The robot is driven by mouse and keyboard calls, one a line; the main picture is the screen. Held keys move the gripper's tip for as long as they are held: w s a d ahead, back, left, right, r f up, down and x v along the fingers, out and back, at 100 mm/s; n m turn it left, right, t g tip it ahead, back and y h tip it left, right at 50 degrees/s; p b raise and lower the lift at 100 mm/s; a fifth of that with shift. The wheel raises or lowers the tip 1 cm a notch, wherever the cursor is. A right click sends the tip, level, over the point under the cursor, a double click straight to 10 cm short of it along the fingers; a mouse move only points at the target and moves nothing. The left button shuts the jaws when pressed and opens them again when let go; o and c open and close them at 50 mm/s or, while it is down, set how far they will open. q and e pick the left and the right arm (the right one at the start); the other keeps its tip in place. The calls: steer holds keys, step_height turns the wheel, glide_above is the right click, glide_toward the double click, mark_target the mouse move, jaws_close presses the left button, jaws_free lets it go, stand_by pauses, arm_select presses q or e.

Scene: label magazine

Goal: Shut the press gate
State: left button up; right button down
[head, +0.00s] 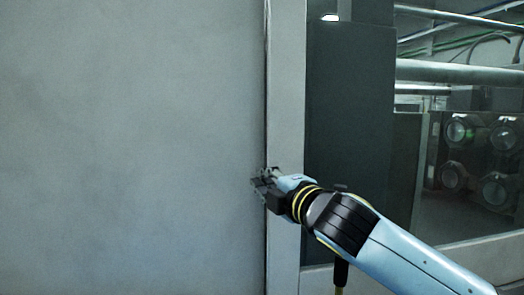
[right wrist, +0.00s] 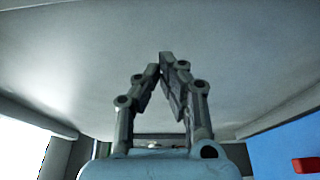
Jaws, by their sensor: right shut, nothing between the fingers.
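The press gate looks to be the light grey frame (head: 285,80) around a dark panel and a large window, on the right of the head view. Its upright left edge runs along a narrow dark seam beside a plain grey panel (head: 130,140). My right gripper (head: 258,183) is at this seam, in front of the frame's left edge. Whether it touches the frame or panel is unclear. In the right wrist view its fingers (right wrist: 161,66) lean together and are shut, empty, before a broad grey surface (right wrist: 235,65). My left gripper is not in view.
Through the window, horizontal metal bars (head: 455,72) and several round dark fittings (head: 460,131) show inside the machine. In the right wrist view, a blue surface (right wrist: 280,150) with a red piece (right wrist: 306,165) is at lower right. The grey panel's face is clear.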

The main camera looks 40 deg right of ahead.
steer(key=w+d+p, duration=0.3)
steer(key=w+d, duration=0.2)
steer(key=w, duration=0.2)
steer(key=shift+w+f, duration=0.4)
steer(key=shift+d, duration=0.2)
